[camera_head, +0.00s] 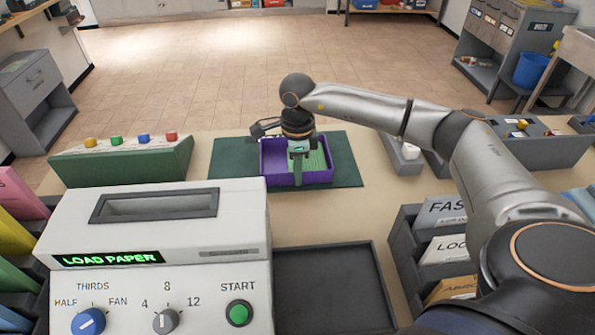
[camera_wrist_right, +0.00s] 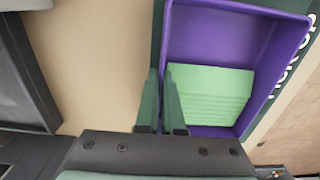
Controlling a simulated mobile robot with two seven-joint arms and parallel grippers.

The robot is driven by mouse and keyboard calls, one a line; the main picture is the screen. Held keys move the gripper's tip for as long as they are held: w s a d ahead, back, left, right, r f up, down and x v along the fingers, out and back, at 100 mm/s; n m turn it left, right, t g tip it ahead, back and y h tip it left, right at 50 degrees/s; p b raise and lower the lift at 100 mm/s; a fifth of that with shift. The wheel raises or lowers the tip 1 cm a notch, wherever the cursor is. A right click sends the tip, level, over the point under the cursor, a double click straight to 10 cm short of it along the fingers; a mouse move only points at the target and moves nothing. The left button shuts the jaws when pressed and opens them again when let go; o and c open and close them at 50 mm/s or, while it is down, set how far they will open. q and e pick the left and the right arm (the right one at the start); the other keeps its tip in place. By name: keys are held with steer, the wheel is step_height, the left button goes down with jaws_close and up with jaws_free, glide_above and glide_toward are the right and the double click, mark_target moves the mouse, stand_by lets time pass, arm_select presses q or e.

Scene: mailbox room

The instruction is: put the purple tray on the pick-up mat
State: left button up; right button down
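The purple tray (camera_head: 265,160) is over the dark green mat (camera_head: 232,160) at the back of the counter. I cannot tell whether its base touches the mat. Light green sheets (camera_head: 316,160) lie inside it; they also show in the right wrist view (camera_wrist_right: 210,92). My right gripper (camera_head: 298,168) points down at the tray's near wall. In the right wrist view, my fingers (camera_wrist_right: 162,105) straddle the wall of the tray (camera_wrist_right: 215,35) closely, one inside and one outside. White lettering on the mat (camera_wrist_right: 288,70) is partly hidden by the tray. My left gripper is not in view.
A grey machine (camera_head: 170,220) reading "LOAD PAPER" stands at the front left, beside a black tray (camera_head: 330,285). A green block with coloured knobs (camera_head: 125,160) stands left of the mat. Labelled letter slots (camera_head: 445,250) stand at the right, under my arm.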

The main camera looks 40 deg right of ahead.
steer(key=shift+f, duration=0.15)
steer(key=c, duration=1)
jaws_free()
steer(key=shift+c, duration=0.2)
step_height(320, 180, up, 12)
steer(key=shift+r, duration=0.25)
